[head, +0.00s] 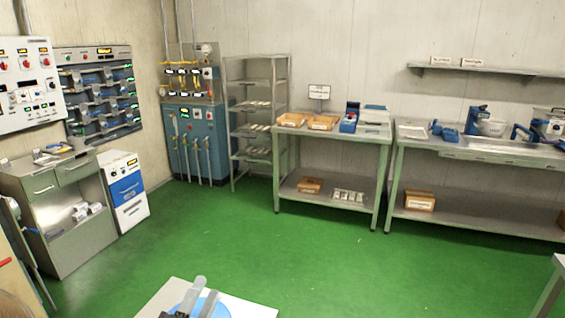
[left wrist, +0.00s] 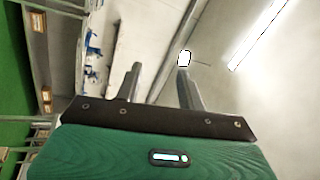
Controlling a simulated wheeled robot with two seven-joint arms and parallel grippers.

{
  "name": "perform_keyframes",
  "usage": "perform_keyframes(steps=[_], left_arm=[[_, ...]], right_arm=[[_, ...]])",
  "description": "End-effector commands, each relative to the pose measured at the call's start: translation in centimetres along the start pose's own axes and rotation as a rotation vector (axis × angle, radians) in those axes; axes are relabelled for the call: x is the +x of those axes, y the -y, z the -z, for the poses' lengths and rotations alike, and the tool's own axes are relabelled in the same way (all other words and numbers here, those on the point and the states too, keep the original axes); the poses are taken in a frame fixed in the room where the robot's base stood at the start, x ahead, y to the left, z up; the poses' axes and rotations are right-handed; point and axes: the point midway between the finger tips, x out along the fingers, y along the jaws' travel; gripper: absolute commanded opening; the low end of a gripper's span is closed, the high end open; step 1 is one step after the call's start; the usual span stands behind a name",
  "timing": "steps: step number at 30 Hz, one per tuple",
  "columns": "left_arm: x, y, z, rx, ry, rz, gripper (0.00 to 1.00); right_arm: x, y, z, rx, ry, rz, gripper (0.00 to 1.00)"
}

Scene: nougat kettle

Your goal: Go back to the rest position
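My left gripper (head: 206,287) shows at the bottom edge of the head view, low in front of me. In the left wrist view my left gripper (left wrist: 160,70) has its two grey fingers apart, with nothing between them. It points at the wall and ceiling, and the picture is turned on its side. My right gripper is in neither view.
Open green floor (head: 270,245) lies ahead.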

Motion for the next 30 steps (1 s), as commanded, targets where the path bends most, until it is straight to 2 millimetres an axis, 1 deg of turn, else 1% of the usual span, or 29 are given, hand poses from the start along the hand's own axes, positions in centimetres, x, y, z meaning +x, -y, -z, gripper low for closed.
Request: perform_keyframes(steps=[1,3,5,6,8,10,12,15,18,21,26,27,30], left_arm=[[-1.2,-1.3,-1.8,-0.098,0.106,-0.056,0.39],[-3.0,-3.2,-4.1,-0.234,0.255,-0.137,0.39],[-5.0,-5.0,-5.8,-0.345,0.382,-0.209,0.39],[-6.6,-6.4,-6.7,-0.415,0.466,-0.259,0.39],[-9.2,-8.3,-7.8,-0.520,0.594,-0.335,0.39],[-12.6,-10.6,-8.6,-0.635,0.739,-0.427,0.39],[-15.9,-12.4,-8.7,-0.733,0.872,-0.513,0.39],[-20.1,-14.3,-8.3,-0.840,1.027,-0.621,0.39],[-23.7,-15.5,-7.5,-0.921,1.153,-0.712,0.39],[-26.9,-16.2,-6.5,-0.984,1.264,-0.795,0.39],[-31.4,-16.7,-4.7,-1.065,1.419,-0.918,0.39],[-31.9,-17.3,-4.6,-1.073,1.440,-0.935,0.39],[-31.8,-20.0,-5.5,-1.065,1.440,-0.937,0.39]], right_arm=[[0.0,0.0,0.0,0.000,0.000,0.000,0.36],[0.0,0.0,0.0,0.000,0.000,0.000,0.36],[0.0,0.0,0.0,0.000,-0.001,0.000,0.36],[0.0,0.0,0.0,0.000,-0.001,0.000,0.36],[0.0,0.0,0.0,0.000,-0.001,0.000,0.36],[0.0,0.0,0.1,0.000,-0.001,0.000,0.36],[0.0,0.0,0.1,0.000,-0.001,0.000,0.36],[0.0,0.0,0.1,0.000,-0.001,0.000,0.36],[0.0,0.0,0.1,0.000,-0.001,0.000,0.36],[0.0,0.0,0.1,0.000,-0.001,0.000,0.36],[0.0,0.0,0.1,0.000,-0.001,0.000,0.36],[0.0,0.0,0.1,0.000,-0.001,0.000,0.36],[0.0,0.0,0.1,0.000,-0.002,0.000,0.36]])
